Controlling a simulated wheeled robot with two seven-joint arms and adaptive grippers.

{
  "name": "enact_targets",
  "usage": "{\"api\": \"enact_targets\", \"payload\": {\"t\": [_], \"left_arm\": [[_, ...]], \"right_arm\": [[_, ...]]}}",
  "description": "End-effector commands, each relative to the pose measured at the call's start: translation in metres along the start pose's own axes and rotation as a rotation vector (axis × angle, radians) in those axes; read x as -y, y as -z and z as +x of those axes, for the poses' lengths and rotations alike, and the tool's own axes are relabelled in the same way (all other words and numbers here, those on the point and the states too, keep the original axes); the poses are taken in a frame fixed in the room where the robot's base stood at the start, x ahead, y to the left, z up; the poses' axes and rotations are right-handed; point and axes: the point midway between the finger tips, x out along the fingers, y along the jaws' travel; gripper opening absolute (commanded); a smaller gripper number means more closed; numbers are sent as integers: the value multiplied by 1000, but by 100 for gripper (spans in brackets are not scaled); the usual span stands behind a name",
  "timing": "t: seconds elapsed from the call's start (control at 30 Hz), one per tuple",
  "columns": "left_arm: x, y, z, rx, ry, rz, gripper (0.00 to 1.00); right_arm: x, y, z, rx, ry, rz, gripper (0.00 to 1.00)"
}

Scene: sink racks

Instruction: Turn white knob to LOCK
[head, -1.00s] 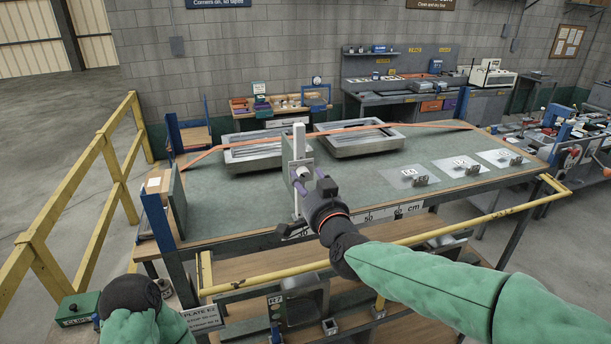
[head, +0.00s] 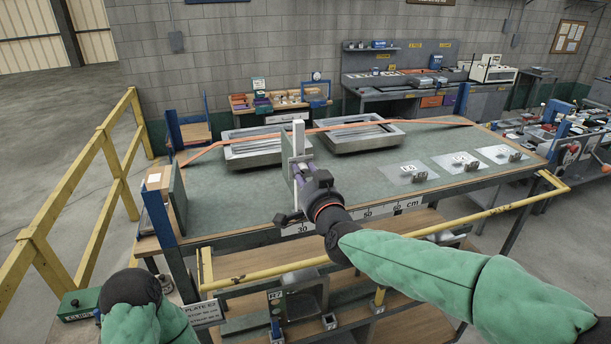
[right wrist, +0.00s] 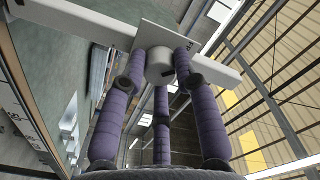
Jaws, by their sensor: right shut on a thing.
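The white knob (right wrist: 159,66) shows in the right wrist view as a pale round cap in front of a small white plate (right wrist: 168,38) on a white bar (right wrist: 98,33). My right gripper (right wrist: 160,75) has purple fingers closed around the knob's sides. In the head view the white upright post (head: 298,140) stands at the bench's front edge, and my right gripper (head: 303,180) is against its middle. The knob is hidden there behind the gripper.
The green bench top (head: 370,205) holds two metal trays (head: 255,158) at the back and small plates with fittings at right. A yellow rail (head: 400,235) runs along the front. A yellow railing (head: 105,165) stands at left.

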Motion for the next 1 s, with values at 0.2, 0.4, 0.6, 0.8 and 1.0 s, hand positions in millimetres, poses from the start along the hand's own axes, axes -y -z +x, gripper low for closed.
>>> {"api": "enact_targets", "payload": {"t": [0.2, 0.4, 0.6, 0.8, 1.0], "left_arm": [[4, 0, 10, 0, 0, 0, 57], [10, 1, 29, 0, 0, 0, 57], [18, 2, 50, 0, 0, 0, 57], [24, 2, 68, 0, 0, 0, 57], [29, 3, 82, 0, 0, 0, 57]], "right_arm": [[-1, -2, 0, -1, 1, 55, 0], [-2, -4, 0, -2, 1, 181, 0], [-2, -4, 0, -1, 2, 362, 0], [-2, -4, 0, 0, 1, 553, 0], [-2, -4, 0, 1, 0, 743, 0]]}}
